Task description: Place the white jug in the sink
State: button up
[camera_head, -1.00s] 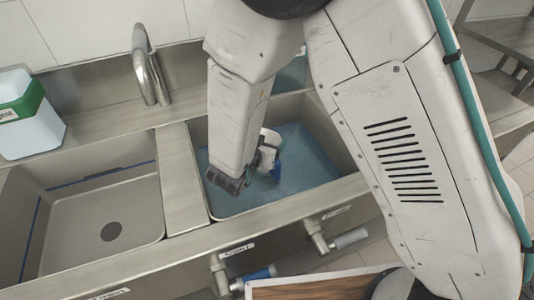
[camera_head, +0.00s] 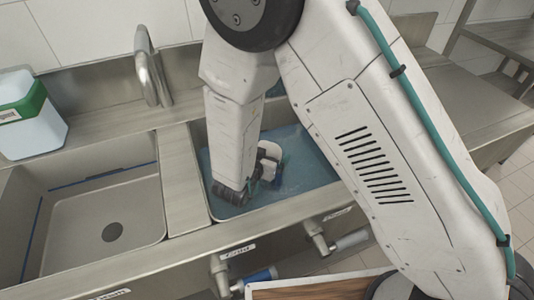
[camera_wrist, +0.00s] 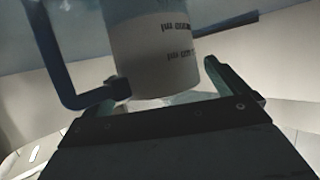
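The white jug (camera_wrist: 155,60) shows in the wrist view, close ahead of my gripper (camera_wrist: 150,95). It has dark volume marks on its side and a dark blue handle (camera_wrist: 62,75) on the left. My gripper's fingers stand wide apart, the right one beside the jug with a visible gap, so I look open and not clamped on it. In the head view my wrist reaches down into the right sink basin (camera_head: 318,170), which has a blue floor. A small white shape there, beside my wrist, is partly hidden; I cannot tell whether it is the jug.
The left basin (camera_head: 130,205) is empty, with a round drain. A steel divider (camera_head: 183,185) separates the basins. A tap (camera_head: 148,65) stands behind, and a white bottle with a green band (camera_head: 30,115) is at far left. Valve handles (camera_head: 260,275) stick out in front.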

jog(key=shift+s+a+r, duration=0.1)
jog(key=shift+r, duration=0.1)
jog(key=v, duration=0.7)
jog(key=w+a+r+n+g+y, duration=0.1)
jog(key=w+r+g+y, duration=0.1)
jog(key=w+r+y, duration=0.45)
jog(key=s+d+r+n+g+y, duration=0.1)
jog(key=s+d+r+y, duration=0.1)
jog(key=r, duration=0.4)
jog(key=s+d+r+n+g+y, duration=0.1)
jog(key=s+r+n+y, duration=0.1)
jog(key=r, duration=0.3)
jog(key=s+d+r+n+g+h, duration=0.1)
jog(key=s+d+r+g+h, duration=0.1)
jog(key=s+d, duration=0.9)
jog(key=s+d+r+g+h, duration=0.2)
jog(key=s+d+r+g, duration=0.2)
jog(key=s+d, duration=0.7)
jog(key=s+r, duration=0.2)
jog(key=s, duration=0.1)
jog(key=shift+d+n+g, duration=0.3)
jog(key=shift+d+n, duration=0.05)
jog(key=shift+n, duration=0.05)
